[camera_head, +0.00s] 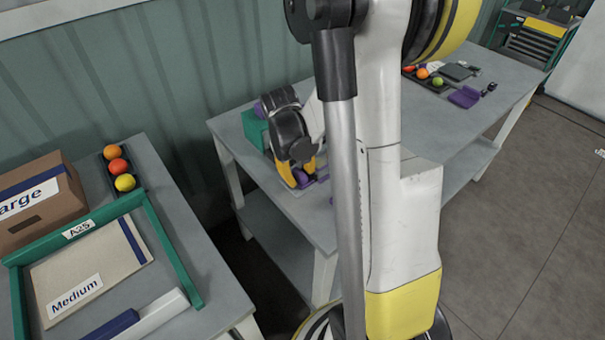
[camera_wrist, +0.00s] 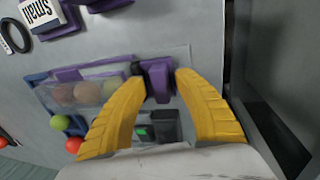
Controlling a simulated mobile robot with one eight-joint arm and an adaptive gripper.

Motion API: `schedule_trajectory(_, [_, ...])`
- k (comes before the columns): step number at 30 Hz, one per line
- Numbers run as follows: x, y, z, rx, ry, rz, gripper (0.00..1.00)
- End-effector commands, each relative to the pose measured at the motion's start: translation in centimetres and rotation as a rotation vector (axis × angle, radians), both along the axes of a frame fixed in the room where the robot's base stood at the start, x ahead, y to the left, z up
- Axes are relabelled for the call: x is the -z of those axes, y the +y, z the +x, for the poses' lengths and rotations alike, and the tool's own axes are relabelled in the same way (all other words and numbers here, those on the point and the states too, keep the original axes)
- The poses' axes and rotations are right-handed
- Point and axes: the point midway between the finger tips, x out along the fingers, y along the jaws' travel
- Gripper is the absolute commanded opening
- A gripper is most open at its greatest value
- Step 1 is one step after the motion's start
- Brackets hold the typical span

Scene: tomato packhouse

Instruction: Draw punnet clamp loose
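In the wrist view a purple clamp piece (camera_wrist: 157,78) stands between the tips of my gripper's two yellow fingers (camera_wrist: 160,84). The fingertips flank it closely; I cannot tell whether both touch it. To its left is a clear punnet (camera_wrist: 87,92) with several blurred round tomatoes, edged by purple parts. In the head view my gripper (camera_head: 303,178) is low over the middle table, and its fingertips are mostly hidden. A bit of purple shows beside them, and my arm covers the right part of this spot.
The middle table (camera_head: 228,130) also bears a green box (camera_head: 255,130). A left table holds a cardboard box (camera_head: 40,198), a green-framed tray (camera_head: 160,240) and a dark tray of tomatoes (camera_head: 128,185). In the wrist view a black-and-green device (camera_wrist: 155,128) lies below the clamp; loose tomatoes (camera_wrist: 60,123) are at left.

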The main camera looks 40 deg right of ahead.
Motion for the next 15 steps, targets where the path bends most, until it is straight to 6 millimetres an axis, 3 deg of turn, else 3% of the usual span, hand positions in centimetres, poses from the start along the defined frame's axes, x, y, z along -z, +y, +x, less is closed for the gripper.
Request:
schedule_trajectory(1, [0.00,0.02,0.01,0.000,0.000,0.001,0.21])
schedule_trajectory(3, [0.02,0.03,0.00,0.000,0.000,0.001,0.00])
schedule_trajectory(15, [0.01,0.02,0.00,0.000,0.000,0.001,0.00])
